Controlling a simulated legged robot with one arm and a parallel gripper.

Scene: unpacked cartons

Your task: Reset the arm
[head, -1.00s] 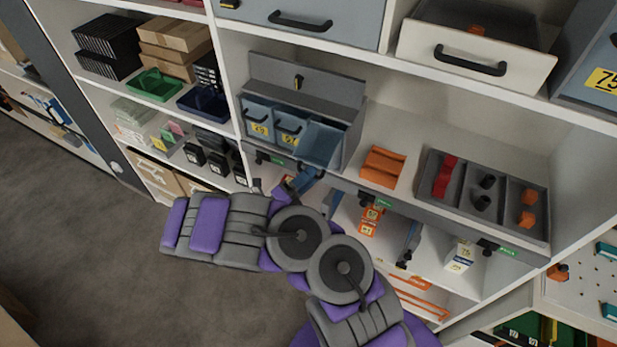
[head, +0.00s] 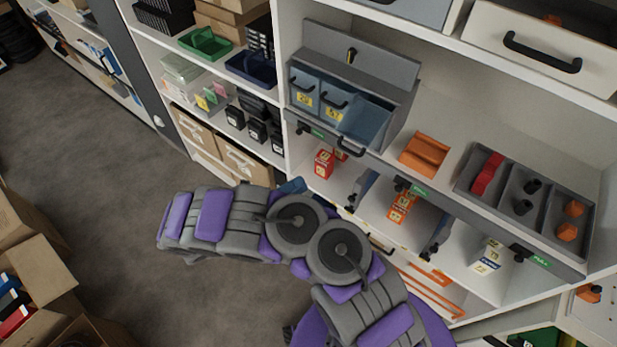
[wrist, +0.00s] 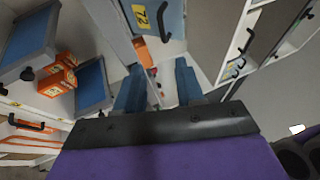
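My purple and grey arm (head: 345,250) is bent in front of the shelving in the head view. My gripper shows in the wrist view (wrist: 158,85) with its two blue fingers apart and nothing seen between them. In the head view most of it is hidden behind my arm; a small blue part shows above the joint, in front of the lower shelf. The gripper touches nothing that I can make out.
A grey unit with blue drawers (head: 312,72) stands on the shelf, its right drawer pulled out. An orange tray (head: 424,153) and a grey divided tray (head: 500,212) are beside it. Open cartons (head: 35,275) stand at lower left. Bare floor (head: 120,190) lies left of my arm.

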